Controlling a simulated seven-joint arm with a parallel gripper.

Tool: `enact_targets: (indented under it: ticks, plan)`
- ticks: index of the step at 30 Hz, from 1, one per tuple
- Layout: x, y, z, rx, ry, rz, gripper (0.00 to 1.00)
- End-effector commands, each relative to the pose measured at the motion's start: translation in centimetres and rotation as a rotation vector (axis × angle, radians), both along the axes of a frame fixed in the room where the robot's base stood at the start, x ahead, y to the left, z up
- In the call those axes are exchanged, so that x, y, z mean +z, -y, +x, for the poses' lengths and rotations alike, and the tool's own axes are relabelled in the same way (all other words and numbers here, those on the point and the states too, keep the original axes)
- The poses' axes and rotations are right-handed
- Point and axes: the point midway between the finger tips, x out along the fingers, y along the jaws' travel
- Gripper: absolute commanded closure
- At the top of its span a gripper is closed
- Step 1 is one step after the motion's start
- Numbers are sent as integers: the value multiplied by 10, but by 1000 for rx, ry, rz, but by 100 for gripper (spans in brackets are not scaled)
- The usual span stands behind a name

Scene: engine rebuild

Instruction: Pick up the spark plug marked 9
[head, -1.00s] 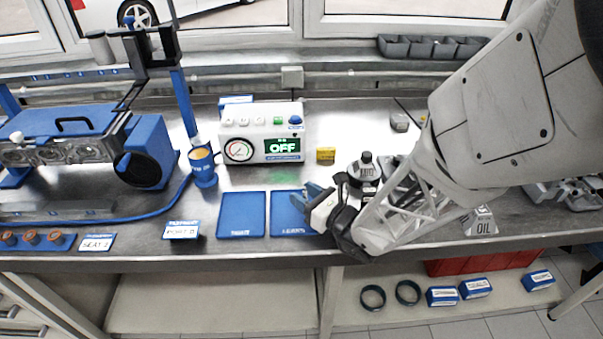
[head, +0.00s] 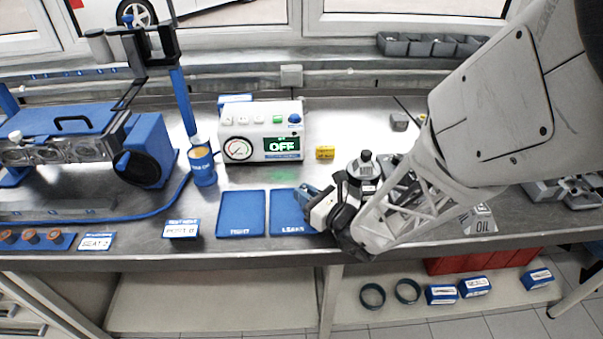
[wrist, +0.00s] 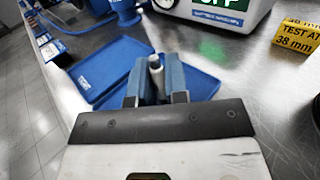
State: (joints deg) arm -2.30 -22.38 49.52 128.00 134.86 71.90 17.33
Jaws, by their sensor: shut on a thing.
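My gripper (wrist: 158,82) shows in the wrist view with its blue fingers closed around a narrow, pale, upright piece that looks like a spark plug (wrist: 155,68). No number is legible on it, so I cannot tell whether it is the one marked 9. In the head view my gripper (head: 303,195) is over the right part of the blue tray labelled LEAKS (head: 285,212); the held piece is too small to make out there. The blue tray labelled TIGHT (head: 241,212) lies just left of it and looks empty.
A white tester (head: 262,148) with a gauge and a display reading OFF stands behind the trays. A blue cup (head: 203,165) and a blue engine stand (head: 150,145) are to the left. A yellow block (head: 325,153) sits right of the tester. The bench's front edge is close to the trays.

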Motion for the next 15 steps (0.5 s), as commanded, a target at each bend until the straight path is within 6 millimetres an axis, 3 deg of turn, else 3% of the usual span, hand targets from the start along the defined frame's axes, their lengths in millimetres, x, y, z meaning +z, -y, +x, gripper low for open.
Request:
enact_targets:
  ticks: [8, 15]
  plan:
    - [10, 0, 0, 0, 1, 1, 100]
    - [39, 0, 0, 0, 4, 1, 100]
